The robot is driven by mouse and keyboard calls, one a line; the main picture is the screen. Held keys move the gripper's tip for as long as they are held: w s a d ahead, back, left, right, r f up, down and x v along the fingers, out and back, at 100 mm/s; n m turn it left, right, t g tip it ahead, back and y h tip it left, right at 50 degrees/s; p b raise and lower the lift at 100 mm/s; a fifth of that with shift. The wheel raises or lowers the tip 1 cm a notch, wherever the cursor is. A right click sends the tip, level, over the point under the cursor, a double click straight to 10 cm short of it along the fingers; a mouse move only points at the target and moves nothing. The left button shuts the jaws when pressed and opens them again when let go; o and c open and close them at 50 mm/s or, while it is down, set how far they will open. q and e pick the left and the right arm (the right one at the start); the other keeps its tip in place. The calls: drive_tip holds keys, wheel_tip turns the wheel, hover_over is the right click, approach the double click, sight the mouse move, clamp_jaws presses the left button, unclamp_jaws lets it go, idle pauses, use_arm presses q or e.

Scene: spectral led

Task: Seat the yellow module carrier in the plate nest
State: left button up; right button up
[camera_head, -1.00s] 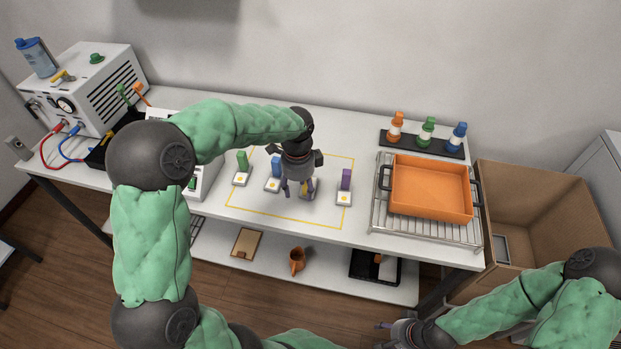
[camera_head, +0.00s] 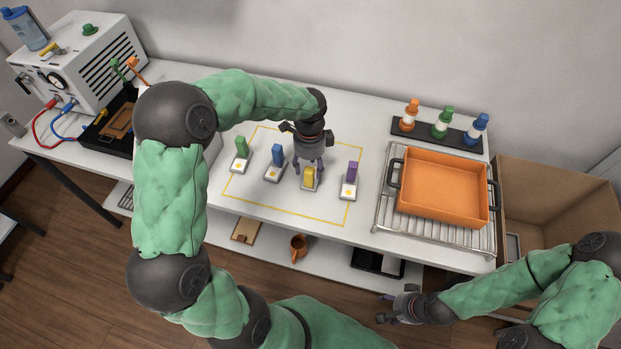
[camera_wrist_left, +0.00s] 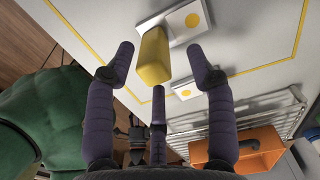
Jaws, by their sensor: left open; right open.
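The yellow module carrier (camera_head: 309,177) is a yellow upright block on a small white base with a yellow dot. It stands on the white table inside a yellow outline, between the blue and purple carriers. My left gripper (camera_head: 309,164) is open just above and behind it. In the left wrist view the yellow block (camera_wrist_left: 154,58) lies between the spread fingers (camera_wrist_left: 162,66), with no clear contact. My right gripper (camera_head: 392,310) is open and empty, low in front of the table. I cannot identify the plate nest for certain; a black fixture with a brown plate (camera_head: 118,122) is at the left.
Green (camera_head: 241,147), blue (camera_head: 277,155) and purple (camera_head: 351,172) carriers stand close by. An orange tray (camera_head: 445,188) sits on a wire rack at the right, with a bottle holder (camera_head: 436,137) behind. A white instrument (camera_head: 80,60) with cables stands at the left.

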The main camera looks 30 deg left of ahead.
sight(310, 178)
use_arm(q)
drive_tip(key=shift+s+d+f, duration=0.1)
drive_tip(key=shift+s+f, duration=0.05)
drive_tip(key=shift+f, duration=0.4)
wheel_tip(310, 178, down, 4)
drive_tip(key=shift+s+d+f+b, duration=0.1)
drive_tip(key=shift+d+b, duration=0.05)
drive_tip(key=shift+b, duration=1.1)
clamp_jaws()
unclamp_jaws()
drive_tip(key=r+p, duration=0.1)
drive_tip(key=r, duration=0.2)
drive_tip(key=r+p, duration=0.1)
drive_tip(key=r, duration=0.2)
drive_tip(key=r+p, duration=0.2)
drive_tip(key=r, duration=0.1)
drive_tip(key=shift+w+a+r, duration=0.25)
drive_tip(key=shift+r, duration=0.7)
